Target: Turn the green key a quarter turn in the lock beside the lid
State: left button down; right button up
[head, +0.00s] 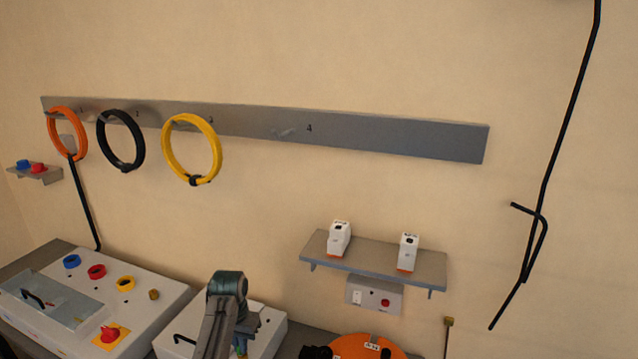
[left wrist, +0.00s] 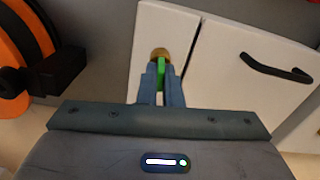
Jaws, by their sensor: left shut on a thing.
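In the left wrist view the green key (left wrist: 160,70) stands in the round brass lock (left wrist: 160,53) on a white box face. My left gripper (left wrist: 160,88) is shut on the key, one blue-grey finger on each side of its grip. The white lid (left wrist: 250,85) with a black bar handle (left wrist: 275,68) lies to the right of the lock, across a narrow gap. In the head view my left gripper (head: 241,345) is low over the white box (head: 268,325), and my arm hides much of the box and the key. My right gripper is not in view.
A white panel (head: 165,300) with coloured rings and a clear cover stands left. An orange disc (head: 365,347) is right of the box; orange and black parts (left wrist: 28,60) lie left in the wrist view. A wall shelf (head: 375,262) bears two white devices.

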pick_arm(q)
jog(key=shift+m, duration=0.3)
jog(key=shift+m, duration=1.1)
jog(key=c, duration=1.5)
grip_release()
